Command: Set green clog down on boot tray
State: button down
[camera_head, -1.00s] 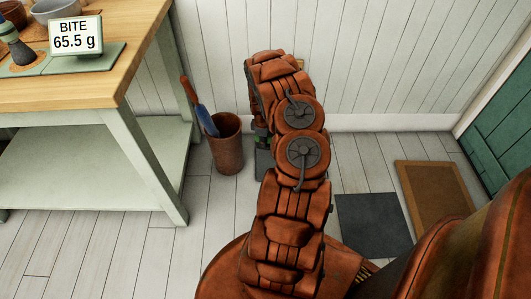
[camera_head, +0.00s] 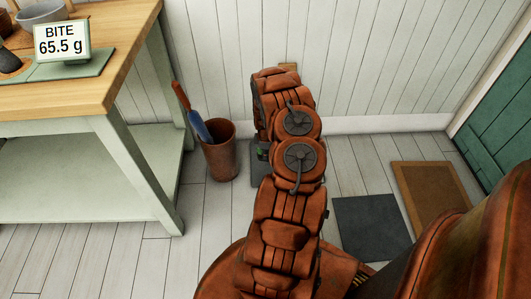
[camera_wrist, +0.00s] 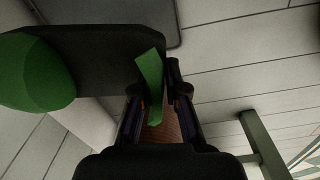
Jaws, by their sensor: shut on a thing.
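The green clog (camera_wrist: 38,72) shows in the wrist view, with a rounded green part at the left and a narrow green strip between the fingers. A dark part beside the green looks like its sole. My gripper (camera_wrist: 155,90) is shut on the green strip. In the head view my arm hides most of the clog; only a speck of green (camera_head: 261,152) shows. A grey flat thing, likely the boot tray (camera_head: 258,176), lies on the floor partly behind my arm. A dark panel with a rounded corner (camera_wrist: 155,12), likely the same tray, shows in the wrist view. The gap between clog and tray cannot be told.
A brown bin (camera_head: 221,155) with a blue, red-handled tool stands left of my arm. A wooden table (camera_head: 85,85) with a scale display (camera_head: 62,40) is farther left. A dark mat (camera_head: 371,228) and a brown doormat (camera_head: 430,195) lie right. The white wall is behind.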

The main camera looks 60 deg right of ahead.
jog(key=shift+f+b, duration=2.65)
jog(key=shift+f, duration=5.8)
jog(key=c, duration=1.1)
grip_release()
jog(key=shift+c, duration=0.2)
jog(key=shift+r, duration=0.1)
notch_tip(320, 180, up, 11)
jog(key=shift+a+r, duration=0.1)
jog(key=shift+r, duration=0.3)
jog(key=shift+a, duration=0.1)
